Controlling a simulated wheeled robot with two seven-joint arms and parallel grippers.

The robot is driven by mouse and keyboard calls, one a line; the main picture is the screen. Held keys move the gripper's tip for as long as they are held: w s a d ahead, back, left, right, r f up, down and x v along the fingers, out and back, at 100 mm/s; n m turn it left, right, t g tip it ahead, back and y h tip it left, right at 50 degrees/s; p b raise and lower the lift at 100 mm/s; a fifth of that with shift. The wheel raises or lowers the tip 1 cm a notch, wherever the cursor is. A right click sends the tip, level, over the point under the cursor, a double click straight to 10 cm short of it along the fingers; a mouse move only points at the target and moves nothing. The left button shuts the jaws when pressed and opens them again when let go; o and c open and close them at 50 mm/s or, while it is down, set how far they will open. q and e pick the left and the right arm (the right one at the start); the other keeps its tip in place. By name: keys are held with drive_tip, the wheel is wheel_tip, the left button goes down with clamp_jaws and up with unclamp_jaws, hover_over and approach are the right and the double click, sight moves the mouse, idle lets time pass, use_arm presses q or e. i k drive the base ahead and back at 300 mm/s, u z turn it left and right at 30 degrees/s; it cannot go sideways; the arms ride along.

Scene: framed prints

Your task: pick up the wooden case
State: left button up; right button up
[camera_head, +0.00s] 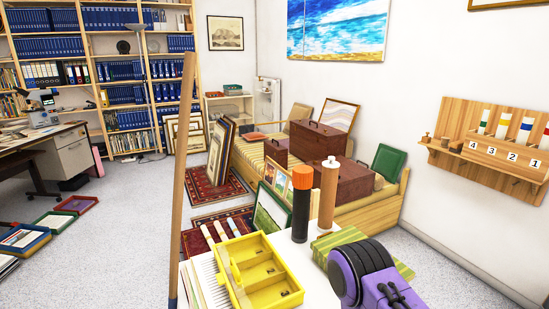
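Reddish-brown wooden cases sit on a long light-wood bench (372,212) against the right wall. One wooden case (318,142) is at the back middle. A smaller one (275,151) is to its left, partly hidden. A third (352,186) is nearer, with its left side behind a cork-coloured cylinder. I cannot tell which of them the task means. Neither of my grippers shows in the head view, and nothing is seen touching the cases.
A white table (310,262) in front holds a yellow tray (262,272), an orange-capped black cylinder (300,215) and a purple object (372,280). A wooden pole (184,170) stands at its left. Framed prints (221,150) lean on a red rug. Grey floor is open at left.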

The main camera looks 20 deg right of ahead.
sight(278, 153)
drive_tip(key=u, duration=2.25)
drive_tip(key=i, duration=2.7)
drive_tip(key=z, duration=2.5)
drive_tip(key=i, duration=6.2)
